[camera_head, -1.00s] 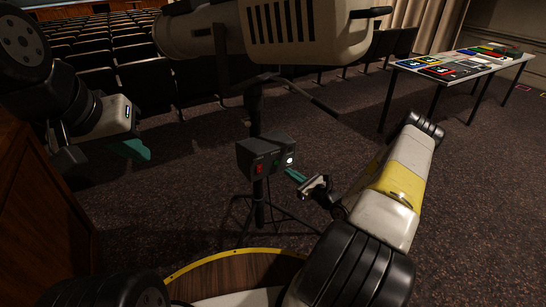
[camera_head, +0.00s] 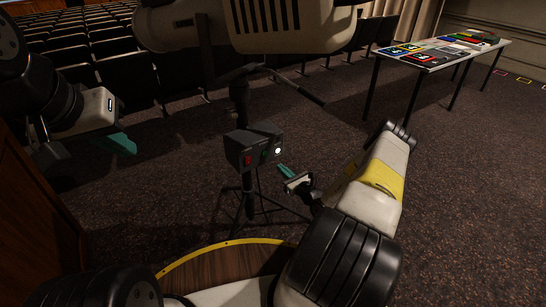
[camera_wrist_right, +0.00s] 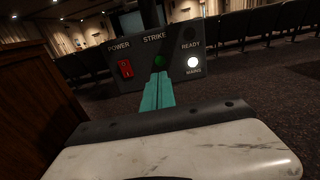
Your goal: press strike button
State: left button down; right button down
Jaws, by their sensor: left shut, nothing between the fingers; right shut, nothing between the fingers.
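The dark control box (camera_head: 243,150) stands on a tripod under a large lamp housing. In the right wrist view the box (camera_wrist_right: 143,78) carries a green STRIKE button (camera_wrist_right: 160,61), with a red POWER switch (camera_wrist_right: 125,69) to its left. A white MAINS light (camera_wrist_right: 193,63) is lit at the right, below a dark READY light (camera_wrist_right: 190,35). My right gripper (camera_head: 282,169) is shut, its teal fingers close in front of the box. In the wrist view its fingertips (camera_wrist_right: 160,75) appear just below the STRIKE button; I cannot tell whether they touch. My left gripper (camera_head: 125,142) is shut, away to the left.
The lamp housing (camera_head: 260,24) hangs above the box. Tripod legs (camera_head: 247,207) spread below it. A table (camera_head: 432,61) with coloured items stands at the back right. Rows of seats (camera_head: 133,79) fill the back left. A wooden cabinet (camera_head: 35,220) is at the left edge.

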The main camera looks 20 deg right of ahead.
aim_at(265, 154)
jog(key=x, duration=0.9)
jog(key=shift+w+a, duration=0.1)
jog(key=shift+w, duration=0.3)
jog(key=shift+a, duration=0.1)
